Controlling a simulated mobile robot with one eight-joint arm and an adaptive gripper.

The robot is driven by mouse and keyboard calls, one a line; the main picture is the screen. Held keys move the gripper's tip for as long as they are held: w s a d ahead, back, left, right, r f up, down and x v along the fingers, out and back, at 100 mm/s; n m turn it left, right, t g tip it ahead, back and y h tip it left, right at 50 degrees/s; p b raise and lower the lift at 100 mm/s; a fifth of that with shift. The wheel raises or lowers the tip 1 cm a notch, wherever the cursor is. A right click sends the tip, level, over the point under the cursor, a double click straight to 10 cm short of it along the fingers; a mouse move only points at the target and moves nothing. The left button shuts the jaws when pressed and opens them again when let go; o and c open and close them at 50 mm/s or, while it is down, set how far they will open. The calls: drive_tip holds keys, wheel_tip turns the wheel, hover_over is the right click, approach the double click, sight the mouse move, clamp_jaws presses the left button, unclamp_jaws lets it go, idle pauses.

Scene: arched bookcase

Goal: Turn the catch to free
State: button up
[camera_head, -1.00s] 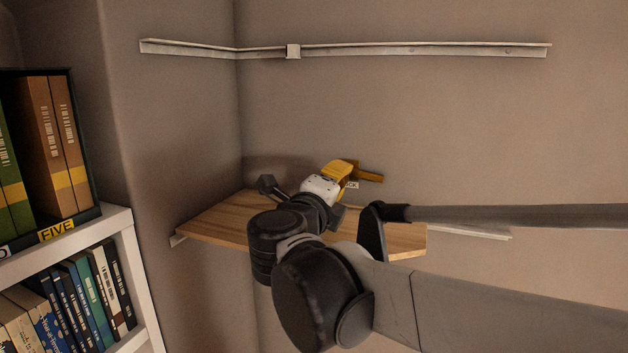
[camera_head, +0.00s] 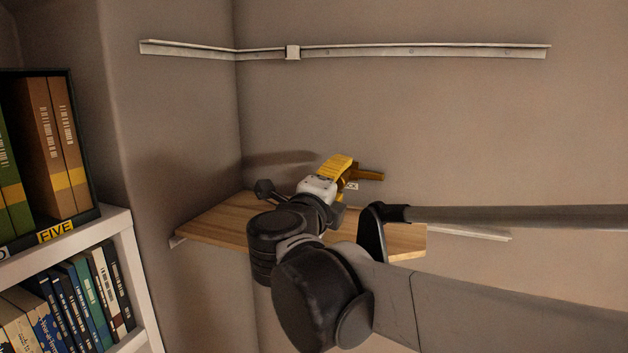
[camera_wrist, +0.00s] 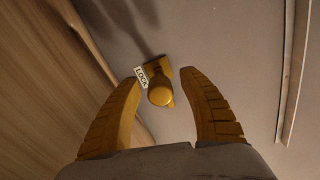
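The catch is an amber knob (camera_wrist: 160,92) on a small plate on the wall, with a white "LOCK" label (camera_wrist: 141,77) beside it in the wrist view. In the head view, an amber bar (camera_head: 371,176), apparently the catch, sticks out by the small label (camera_head: 352,186). My gripper (camera_wrist: 163,80) has two yellow ribbed fingers, open, one on each side of the knob with gaps showing. They do not grip it; their depth relative to the knob is hard to tell. In the head view my gripper (camera_head: 343,172) is just left of the bar, partly hiding the area.
A wooden shelf board (camera_head: 215,218) lies below my gripper in the corner. A white bookcase (camera_head: 128,250) with books stands at the left.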

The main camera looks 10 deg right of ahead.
drive_tip(key=v, duration=1.2)
